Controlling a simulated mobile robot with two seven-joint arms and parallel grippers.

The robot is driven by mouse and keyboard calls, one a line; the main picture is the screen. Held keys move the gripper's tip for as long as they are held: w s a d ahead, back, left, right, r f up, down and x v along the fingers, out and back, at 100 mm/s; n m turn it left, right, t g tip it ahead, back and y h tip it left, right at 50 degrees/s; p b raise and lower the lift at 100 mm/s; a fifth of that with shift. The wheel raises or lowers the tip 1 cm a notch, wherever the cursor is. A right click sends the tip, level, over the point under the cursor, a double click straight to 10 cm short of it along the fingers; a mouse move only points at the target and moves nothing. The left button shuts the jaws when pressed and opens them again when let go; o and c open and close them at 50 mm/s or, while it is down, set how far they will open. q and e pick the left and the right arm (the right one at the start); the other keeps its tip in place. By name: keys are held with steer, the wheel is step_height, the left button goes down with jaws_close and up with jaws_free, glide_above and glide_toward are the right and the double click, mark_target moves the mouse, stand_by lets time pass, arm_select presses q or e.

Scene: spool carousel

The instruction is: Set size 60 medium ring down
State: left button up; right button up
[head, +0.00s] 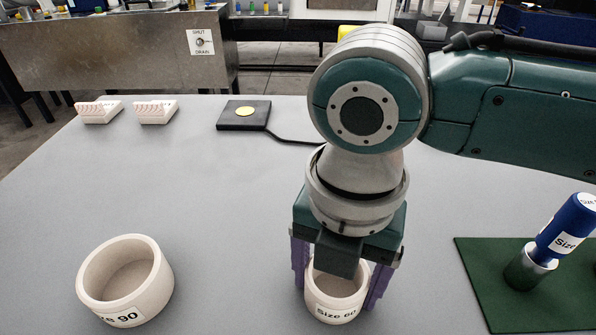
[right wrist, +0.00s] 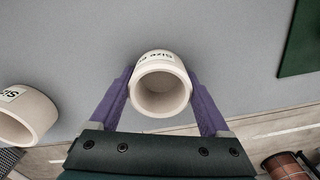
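The cream size 60 ring (head: 335,302) is upright below my right gripper (head: 337,296), its label facing the front. The right gripper points down, with one purple finger on each side of the ring. In the right wrist view the ring (right wrist: 160,60) sits between the fingertips, and both appear to press on its outer wall. I cannot tell whether its base touches the table. The gripper body hides part of its far rim in the head view. My left gripper is not in view.
A larger size 90 ring (head: 125,280) stands on the grey table (head: 215,220) to the left. A green mat (head: 480,280) with a blue-topped size plug (head: 567,228) is at right.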

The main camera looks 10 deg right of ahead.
mark_target(333, 293)
steer(key=shift+o, duration=1.4)
step_height(333, 293, up, 12)
steer(key=p, duration=0.2)
steer(key=s+a+f+m+t+y, duration=0.2)
steer(key=s+a+f+m+y, duration=0.25)
steer(key=m, duration=0.75)
steer(key=s+d+m+h, duration=0.1)
steer(key=s+d+m, duration=0.1)
steer(key=d+m, duration=0.2)
steer(key=s+d+f+m+t+h, duration=0.1)
steer(key=s+d+m+h, duration=0.1)
steer(key=d+m, duration=0.3)
steer(key=s+d+f+m+h, duration=0.1)
steer(key=s+d+m, duration=0.2)
steer(key=m, duration=0.3)
steer(key=shift+s+d+f+t, duration=0.1)
steer(key=shift+s+d+t, duration=0.1)
steer(key=shift+d, duration=0.25)
steer(key=shift+s+d+f+t, duration=0.1)
steer(key=shift+s+d, duration=0.1)
steer(key=shift+d, duration=0.25)
